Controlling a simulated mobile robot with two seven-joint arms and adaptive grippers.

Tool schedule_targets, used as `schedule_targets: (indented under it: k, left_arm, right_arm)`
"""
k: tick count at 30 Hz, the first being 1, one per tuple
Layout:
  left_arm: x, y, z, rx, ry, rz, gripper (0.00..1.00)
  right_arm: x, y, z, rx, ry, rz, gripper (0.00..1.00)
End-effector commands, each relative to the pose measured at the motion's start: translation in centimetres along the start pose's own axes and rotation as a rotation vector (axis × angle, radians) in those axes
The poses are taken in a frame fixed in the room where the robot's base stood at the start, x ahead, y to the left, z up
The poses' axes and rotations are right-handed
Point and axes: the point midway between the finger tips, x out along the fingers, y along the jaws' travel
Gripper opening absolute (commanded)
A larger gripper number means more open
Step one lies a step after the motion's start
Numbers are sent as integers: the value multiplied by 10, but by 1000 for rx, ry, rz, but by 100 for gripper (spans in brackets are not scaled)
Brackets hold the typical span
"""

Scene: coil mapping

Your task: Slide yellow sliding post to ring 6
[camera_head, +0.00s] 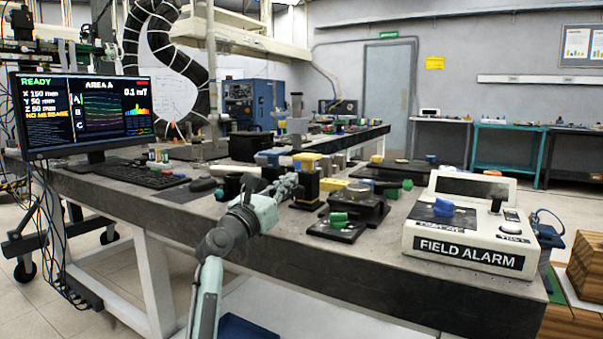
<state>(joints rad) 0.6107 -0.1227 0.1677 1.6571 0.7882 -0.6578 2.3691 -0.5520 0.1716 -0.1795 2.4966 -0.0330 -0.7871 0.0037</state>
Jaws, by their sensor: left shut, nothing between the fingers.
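A lower yellow block (332,185) sits right of the post. I cannot make out any numbered rings, so ring 6 cannot be picked out. My right gripper is not in view.
A white FIELD ALARM box (465,235) stands at the table's right end. A round black stage (357,202) and a black plate with a green knob (338,220) lie right of my gripper. A monitor (80,112) and keyboard (125,174) are at the left.

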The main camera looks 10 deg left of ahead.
Motion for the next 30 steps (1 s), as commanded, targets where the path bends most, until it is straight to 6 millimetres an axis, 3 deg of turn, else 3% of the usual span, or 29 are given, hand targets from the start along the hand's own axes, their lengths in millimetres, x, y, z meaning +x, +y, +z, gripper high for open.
schedule_targets:
  k: [6, 12, 26, 30]
  left_arm:
    - [39, 0, 0, 2, 0, -1, 0]
    - [57, 0, -1, 2, 1, 0, 0]
    - [60, 0, 1, 2, 1, 1, 0]
    - [61, 0, 6, 1, 1, 1, 0]
  right_arm:
    - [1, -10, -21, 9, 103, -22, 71]
    - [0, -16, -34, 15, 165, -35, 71]
    - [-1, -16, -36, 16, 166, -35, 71]
    - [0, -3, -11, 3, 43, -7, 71]
